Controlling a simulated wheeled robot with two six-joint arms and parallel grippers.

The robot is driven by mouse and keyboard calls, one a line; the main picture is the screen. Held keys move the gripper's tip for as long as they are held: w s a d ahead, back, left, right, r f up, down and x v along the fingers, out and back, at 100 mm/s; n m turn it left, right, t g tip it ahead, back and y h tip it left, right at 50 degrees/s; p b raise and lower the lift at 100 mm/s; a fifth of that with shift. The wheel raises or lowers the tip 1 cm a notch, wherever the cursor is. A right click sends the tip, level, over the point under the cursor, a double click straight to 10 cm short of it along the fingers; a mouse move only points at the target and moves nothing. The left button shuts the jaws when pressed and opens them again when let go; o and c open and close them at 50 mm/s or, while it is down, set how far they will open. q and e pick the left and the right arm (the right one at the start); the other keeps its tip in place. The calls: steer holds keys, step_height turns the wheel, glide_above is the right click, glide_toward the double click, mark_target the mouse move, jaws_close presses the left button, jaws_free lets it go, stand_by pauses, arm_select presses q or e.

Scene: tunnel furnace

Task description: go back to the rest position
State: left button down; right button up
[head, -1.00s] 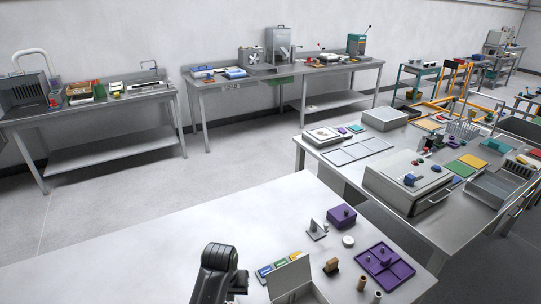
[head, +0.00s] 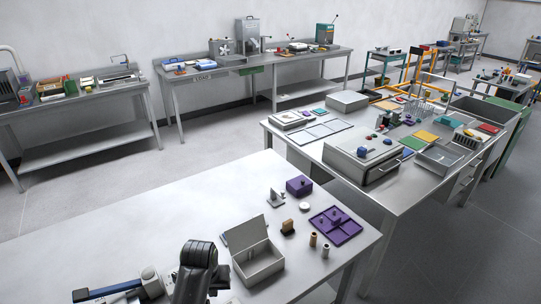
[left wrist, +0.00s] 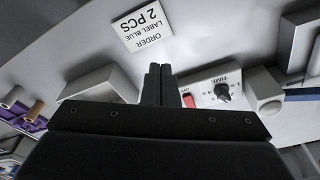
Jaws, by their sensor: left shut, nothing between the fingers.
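My left gripper (left wrist: 157,84) is shut and empty in the left wrist view, its two dark fingers side by side. In the head view my black left wrist (head: 198,262) stands at the bottom, over the near table (head: 130,230); its fingertips are hard to make out there. In the left wrist view a white card reading "ORDER LABEL BLUE 2 PCS" (left wrist: 143,28) lies beyond the fingertips. A control box (left wrist: 217,94) with a red switch and a knob is right of the fingers. My right gripper is not in view.
An open grey box (head: 260,264) stands just right of my wrist. Beyond it are a purple box (head: 299,186) and a purple divided tray (head: 335,226). A blue-handled device (head: 108,291) lies at bottom left. The table's left part is clear.

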arm_select(q)
steer(key=s+a+r+t+y, duration=0.1)
steer(key=s+a, duration=0.4)
steer(key=s, duration=0.4)
steer(key=s+a+r, duration=0.2)
steer(key=s+a, duration=0.3)
steer(key=s, duration=0.5)
steer(key=s+a+r+t+y, duration=0.1)
steer(key=s+a, duration=0.4)
steer(key=s, duration=0.4)
step_height(320, 180, down, 31)
steer(key=a+g+b, duration=0.1)
steer(key=a+b, duration=0.1)
steer(key=b, duration=0.5)
steer(key=s+d+f+b, duration=0.1)
steer(key=s+f+b, duration=0.2)
steer(key=s+f, duration=0.4)
steer(key=s+f+g+h+b, duration=0.1)
steer(key=s+f+b, duration=0.3)
steer(key=f, duration=1.3)
steer(key=s, duration=0.4)
steer(key=shift+s+d+g+b, duration=0.15)
steer(key=shift+d+g+b, duration=0.15)
steer(key=shift+d, duration=0.05)
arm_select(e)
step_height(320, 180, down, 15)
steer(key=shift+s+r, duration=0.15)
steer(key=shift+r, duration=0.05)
